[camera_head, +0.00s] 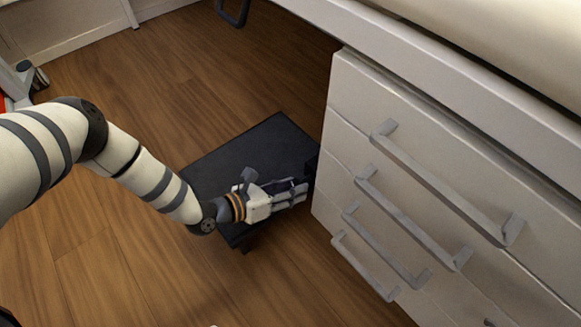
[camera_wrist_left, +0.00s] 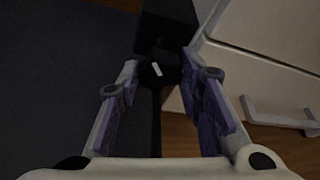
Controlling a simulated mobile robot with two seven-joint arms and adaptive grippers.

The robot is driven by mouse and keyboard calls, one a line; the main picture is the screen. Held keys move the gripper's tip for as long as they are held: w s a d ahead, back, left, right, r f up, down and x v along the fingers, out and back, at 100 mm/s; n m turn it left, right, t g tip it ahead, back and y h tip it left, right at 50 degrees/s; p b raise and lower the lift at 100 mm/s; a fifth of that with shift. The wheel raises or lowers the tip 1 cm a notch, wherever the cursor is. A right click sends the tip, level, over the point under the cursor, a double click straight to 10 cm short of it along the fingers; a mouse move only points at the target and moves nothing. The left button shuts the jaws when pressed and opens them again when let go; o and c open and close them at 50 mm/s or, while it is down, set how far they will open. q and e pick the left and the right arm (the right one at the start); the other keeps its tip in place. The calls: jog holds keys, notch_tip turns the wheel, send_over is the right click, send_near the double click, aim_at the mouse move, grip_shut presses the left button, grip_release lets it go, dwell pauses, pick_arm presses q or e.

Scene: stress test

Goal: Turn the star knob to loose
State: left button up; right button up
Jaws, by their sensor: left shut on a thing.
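The star knob (camera_wrist_left: 152,73) is black with a short white mark on its face. In the left wrist view it sits at the upper middle, in front of a black block (camera_wrist_left: 168,28). My left gripper (camera_wrist_left: 163,75) is shut on the knob, with a purple-padded finger on each side of it. In the head view my left gripper (camera_head: 300,190) reaches right over a dark low platform, beside the drawer cabinet. The knob cannot be made out there; a dark shape (camera_head: 312,165) shows just past the fingertips. My right gripper is in neither view.
The white drawer cabinet (camera_head: 345,105) with several grey bar handles stands close to the right of my left gripper. The dark platform (camera_head: 240,155) lies below the gripper. A white tabletop edge (camera_head: 420,75) runs above the cabinet. Wooden floor (camera_head: 130,85) is open to the left.

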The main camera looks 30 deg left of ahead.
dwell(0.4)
pick_arm(q)
jog(key=o, duration=1.2)
jog(key=shift+c, duration=0.2)
jog(key=v, duration=1.2)
jog(key=shift+s, duration=0.1)
jog(key=shift+o, duration=0.2)
